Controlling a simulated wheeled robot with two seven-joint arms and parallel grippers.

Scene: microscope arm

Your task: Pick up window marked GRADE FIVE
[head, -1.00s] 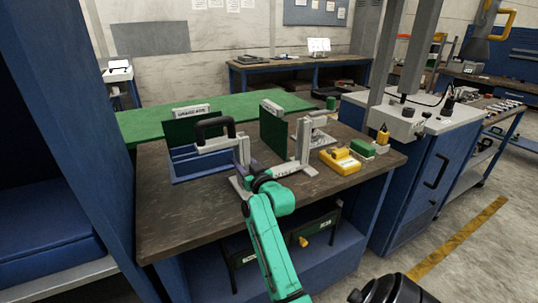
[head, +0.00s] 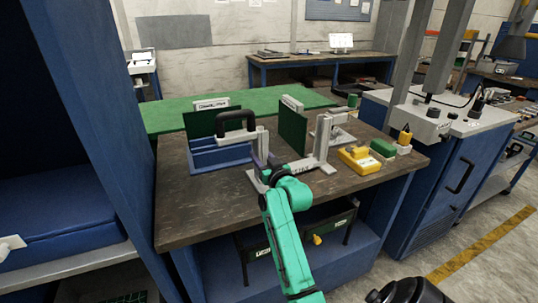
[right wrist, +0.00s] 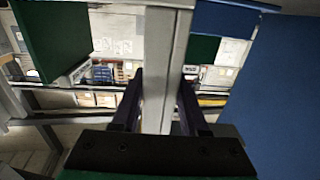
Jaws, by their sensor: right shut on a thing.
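A dark green upright panel (head: 199,123) with a white label on top (head: 212,103) stands at the back left of the brown workbench, behind a blue tray. The label's lettering is too small to read surely. A second green panel (head: 292,130) with a pale top label stands to its right; its wording cannot be read. My right gripper (head: 262,163) is at the grey frame with a black handle (head: 236,122), in front of the panels. In the right wrist view its dark fingers (right wrist: 158,105) are shut on a grey upright bar (right wrist: 168,60).
The blue tray (head: 215,160) sits below the black handle. A grey stand (head: 322,145) stands just right of my gripper. Yellow (head: 360,160) and green blocks (head: 383,147) are at the bench's right. The bench's front left (head: 195,215) is clear.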

